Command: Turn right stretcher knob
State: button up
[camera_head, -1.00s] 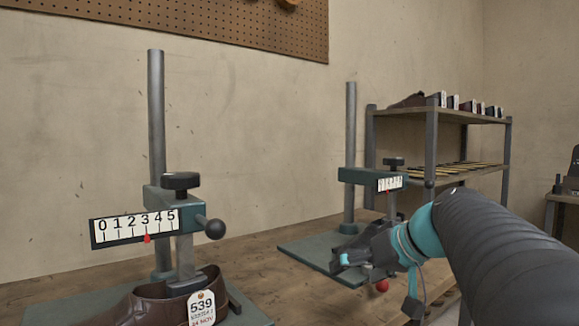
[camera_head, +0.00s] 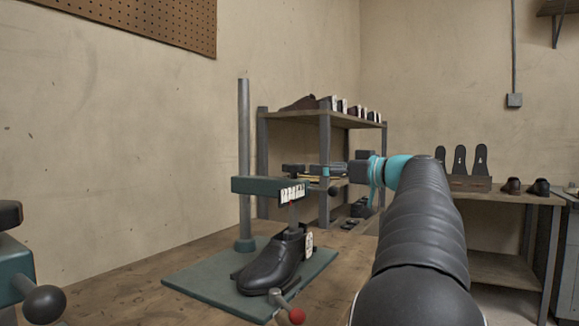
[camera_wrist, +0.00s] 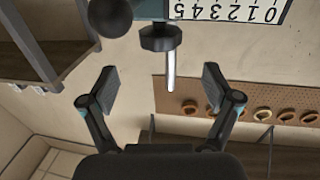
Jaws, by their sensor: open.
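The right stretcher is a green machine with a grey post (camera_head: 244,150), a green arm (camera_head: 258,186) and a black knob (camera_head: 293,168) on top. In the wrist view, upside down, the black knob (camera_wrist: 160,38) is ahead of my gripper, with a pale rod in line with it. My gripper (camera_wrist: 160,72) is open and empty, its fingers on either side and short of the knob, apparently not touching it. In the head view my gripper is small and partly hidden, right of the knob at about its height. A black shoe (camera_head: 270,272) with a tag stands under the arm.
The scale (camera_wrist: 228,10) and a black ball handle (camera_wrist: 109,18) lie close to the knob. A red-ended lever (camera_head: 297,316) sticks out in front of the base. The left stretcher's ball handle (camera_head: 45,304) is at the left edge. A shelf (camera_head: 350,122) with shoes stands behind.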

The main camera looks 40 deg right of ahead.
aim_at(293, 167)
jog(key=p+x, duration=0.1)
jog(key=x, duration=0.9)
jog(key=shift+w+a+p, duration=0.1)
jog(key=shift+w+p, duration=0.2)
jog(key=shift+p, duration=0.1)
jog(key=c, duration=1.2)
jog(key=shift+o, duration=0.2)
jog(key=shift+f+h+b, duration=0.15)
jog(key=shift+h+b, duration=0.15)
jog(key=shift+b, duration=0.3)
